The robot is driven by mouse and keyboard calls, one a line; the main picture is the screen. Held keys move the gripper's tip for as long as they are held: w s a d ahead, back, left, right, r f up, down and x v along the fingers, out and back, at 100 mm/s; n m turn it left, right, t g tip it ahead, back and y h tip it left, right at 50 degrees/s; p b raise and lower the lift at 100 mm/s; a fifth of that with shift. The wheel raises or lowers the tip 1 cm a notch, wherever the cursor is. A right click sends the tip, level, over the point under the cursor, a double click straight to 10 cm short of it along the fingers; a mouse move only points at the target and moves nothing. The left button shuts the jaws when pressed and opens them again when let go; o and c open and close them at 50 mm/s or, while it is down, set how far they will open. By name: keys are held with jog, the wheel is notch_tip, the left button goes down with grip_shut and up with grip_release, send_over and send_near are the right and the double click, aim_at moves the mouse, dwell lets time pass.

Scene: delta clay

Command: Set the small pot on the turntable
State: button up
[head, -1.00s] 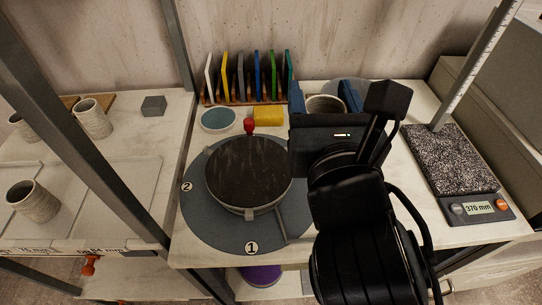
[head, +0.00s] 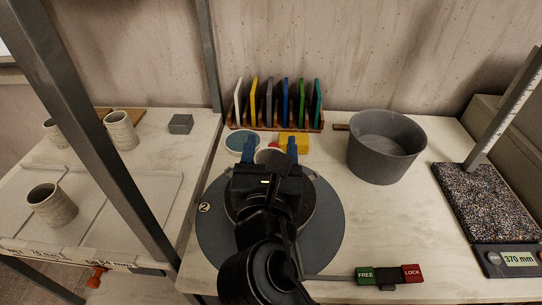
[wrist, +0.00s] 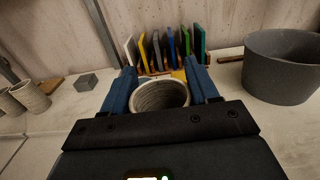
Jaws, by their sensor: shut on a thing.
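The small pot (wrist: 160,94), pale and ribbed with an open top, is upright between the two blue fingers of my gripper (wrist: 162,88). In the head view the pot's rim (head: 268,155) shows between the fingers of my gripper (head: 270,150). My gripper is shut on it. The turntable's dark round top (head: 308,204) lies on a larger grey disc (head: 325,225), mostly hidden under my arm. The pot appears over the far part of the turntable. Whether its bottom touches the top is hidden.
A large grey bucket (head: 386,155) stands right of the turntable. Behind are a yellow block (head: 294,142), a blue-grey round dish (head: 241,140) and a rack of coloured slabs (head: 275,127). A FREE/LOCK lever (head: 388,277) is at the front.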

jog(key=shift+f, duration=0.65)
jog(key=shift+f, duration=0.15)
jog(key=o, duration=1.1)
jog(key=s, duration=1.2)
jog(key=shift+a+b, duration=0.2)
jog(key=shift+b, duration=0.15)
